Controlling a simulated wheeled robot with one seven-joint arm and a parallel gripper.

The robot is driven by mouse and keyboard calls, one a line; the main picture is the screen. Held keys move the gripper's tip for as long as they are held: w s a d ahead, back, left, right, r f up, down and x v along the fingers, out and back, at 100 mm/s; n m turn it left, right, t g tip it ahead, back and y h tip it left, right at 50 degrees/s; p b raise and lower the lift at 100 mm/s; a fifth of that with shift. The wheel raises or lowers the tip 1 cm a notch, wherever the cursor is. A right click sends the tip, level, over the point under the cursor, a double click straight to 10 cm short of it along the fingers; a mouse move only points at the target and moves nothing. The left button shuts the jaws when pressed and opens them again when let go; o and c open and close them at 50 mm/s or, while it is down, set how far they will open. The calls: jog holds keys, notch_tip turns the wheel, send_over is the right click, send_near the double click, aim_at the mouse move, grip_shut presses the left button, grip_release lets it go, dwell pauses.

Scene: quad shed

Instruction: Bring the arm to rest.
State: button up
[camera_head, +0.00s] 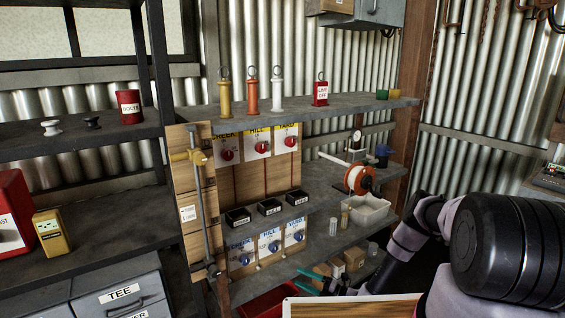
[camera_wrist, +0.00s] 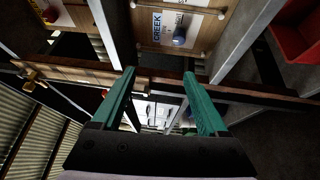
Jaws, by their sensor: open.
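My gripper shows in the wrist view (camera_wrist: 158,95) with two green fingers spread apart and nothing between them. In the head view my gripper (camera_head: 318,280) is low, in front of the shelf unit, and partly hidden behind a wooden board's edge. My arm reaches in from the right side of the head view. In the wrist view a blue knob (camera_wrist: 180,37) on a panel labelled CREEK lies beyond the fingertips. The fingers appear apart from it.
Shelves hold yellow, orange and white cylinders (camera_head: 252,95), black bins (camera_head: 270,207), an orange reel (camera_head: 359,180) and a white tray (camera_head: 366,210). A metal rod (camera_head: 203,205) stands before the wooden panel. A red bin (camera_head: 268,303) sits low. A wooden board (camera_head: 350,307) is nearest.

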jog(key=w+d+r+n+g+h, duration=0.15)
jog(key=r+n+g, duration=0.35)
jog(key=r+n, duration=0.7)
jog(key=w+d+r+n+g+h, duration=0.1)
jog(key=w+r+n+g, duration=0.35)
jog(key=r, duration=1.35)
jog(key=s+d+r+n+h, duration=0.25)
jog(key=s+r+n, duration=0.2)
jog(key=r, duration=0.45)
jog(key=s+d+r+n+h, duration=0.25)
jog(key=r+n, duration=0.25)
jog(key=r, duration=0.4)
jog(key=s+d+r+n+t+h, duration=0.3)
jog(key=s+d+r+n+t, duration=0.1)
jog(key=s+r, duration=0.5)
jog(key=s+d+r+n+t+h, duration=0.4)
jog(key=s+r+n, duration=0.3)
jog(key=s+r, duration=0.3)
jog(key=s+d, duration=0.1)
jog(key=s, duration=0.2)
jog(key=shift+s+d, duration=0.25)
jog(key=shift+d, duration=0.05)
